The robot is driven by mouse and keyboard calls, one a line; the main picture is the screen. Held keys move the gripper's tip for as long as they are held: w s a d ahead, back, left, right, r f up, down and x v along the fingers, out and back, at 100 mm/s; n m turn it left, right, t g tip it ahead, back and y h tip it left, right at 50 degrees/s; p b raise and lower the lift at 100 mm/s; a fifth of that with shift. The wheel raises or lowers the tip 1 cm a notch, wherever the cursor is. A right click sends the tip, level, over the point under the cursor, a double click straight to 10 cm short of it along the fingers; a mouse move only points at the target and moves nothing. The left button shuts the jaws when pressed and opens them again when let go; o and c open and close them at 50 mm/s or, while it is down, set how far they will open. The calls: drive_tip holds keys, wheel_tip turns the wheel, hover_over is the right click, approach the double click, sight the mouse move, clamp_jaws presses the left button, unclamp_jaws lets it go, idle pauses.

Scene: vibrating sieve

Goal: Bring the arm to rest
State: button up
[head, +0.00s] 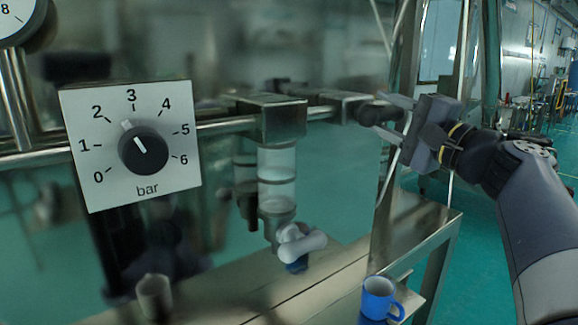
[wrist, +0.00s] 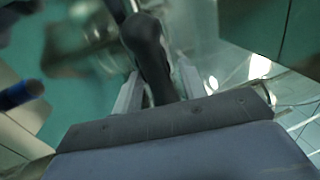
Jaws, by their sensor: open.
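My gripper (head: 380,114) is at the right of the head view, at the end of my raised arm. Its two pale fingers are apart. A black handle (head: 367,113) on the metal pipework lies between or just in front of the fingertips. In the wrist view the dark handle (wrist: 150,55) runs between the two fingers of my gripper (wrist: 158,72). I cannot tell whether either finger touches it.
A dial marked bar (head: 130,145) points between 2 and 3 at the left. A clear cylinder (head: 277,180) hangs from the pipe above a pale-handled valve (head: 302,243). A blue mug (head: 380,298) stands on the bench's right end. Open floor lies right.

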drive_tip(key=shift+w, duration=0.1)
idle(0.3)
drive_tip(key=b+v, duration=0.3)
drive_tip(key=v, duration=0.8)
drive_tip(key=p+x, duration=0.3)
drive_tip(key=x, duration=0.8)
drive_tip(key=shift+w+a+n, duration=0.1)
drive_tip(key=shift+n, duration=0.2)
drive_tip(key=n, duration=0.3)
drive_tip(key=n+g+y, duration=0.1)
drive_tip(key=n, duration=0.1)
drive_tip(key=shift+r+p, duration=0.25)
drive_tip(key=shift+p, duration=0.05)
drive_tip(key=shift+n, duration=0.3)
